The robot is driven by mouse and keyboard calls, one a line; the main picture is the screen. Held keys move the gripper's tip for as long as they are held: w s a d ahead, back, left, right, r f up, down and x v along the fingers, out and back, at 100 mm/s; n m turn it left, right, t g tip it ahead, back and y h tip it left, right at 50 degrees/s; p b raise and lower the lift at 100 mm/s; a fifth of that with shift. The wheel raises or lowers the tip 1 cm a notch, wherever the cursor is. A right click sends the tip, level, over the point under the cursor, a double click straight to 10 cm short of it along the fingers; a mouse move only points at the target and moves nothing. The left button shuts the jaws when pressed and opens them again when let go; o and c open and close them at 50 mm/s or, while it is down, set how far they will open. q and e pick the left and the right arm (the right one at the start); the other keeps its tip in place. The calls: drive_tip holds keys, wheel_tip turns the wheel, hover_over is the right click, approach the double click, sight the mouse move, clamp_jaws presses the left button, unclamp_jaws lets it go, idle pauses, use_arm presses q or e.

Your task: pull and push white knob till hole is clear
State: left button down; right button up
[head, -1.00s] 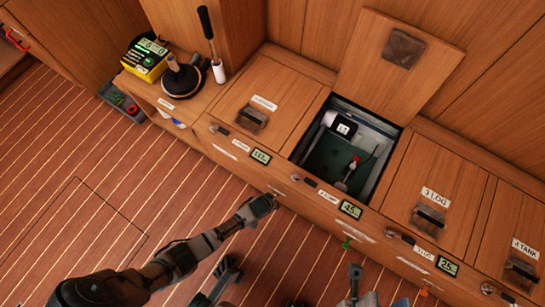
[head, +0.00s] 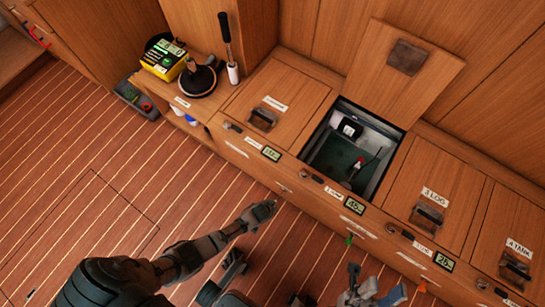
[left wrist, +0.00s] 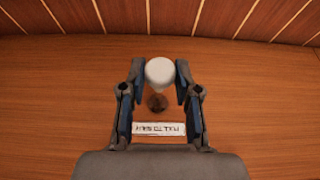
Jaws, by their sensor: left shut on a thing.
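The white knob (left wrist: 160,71) shows in the left wrist view between the two fingers of my left gripper (left wrist: 161,78), which are shut on it. A dark round hole (left wrist: 157,102) shows just below the knob, with a white label (left wrist: 158,129) under it. In the head view my left gripper (head: 262,211) is at the cabinet's front face, and the knob is hidden or too small to tell. My right gripper (head: 376,286) is low at the right, its fingers apart, and looks empty.
An open compartment (head: 377,178) with its lid (head: 407,57) raised is in the cabinet top. A yellow meter (head: 164,59), a dark plunger-like tool (head: 197,80) and a handled roller (head: 229,50) stand at the left end.

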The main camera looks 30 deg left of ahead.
use_arm(q)
drive_tip(key=shift+f, duration=0.1)
drive_tip(key=c, duration=0.8)
unclamp_jaws()
drive_tip(key=shift+c, duration=0.2)
drive_tip(key=v, duration=1.2)
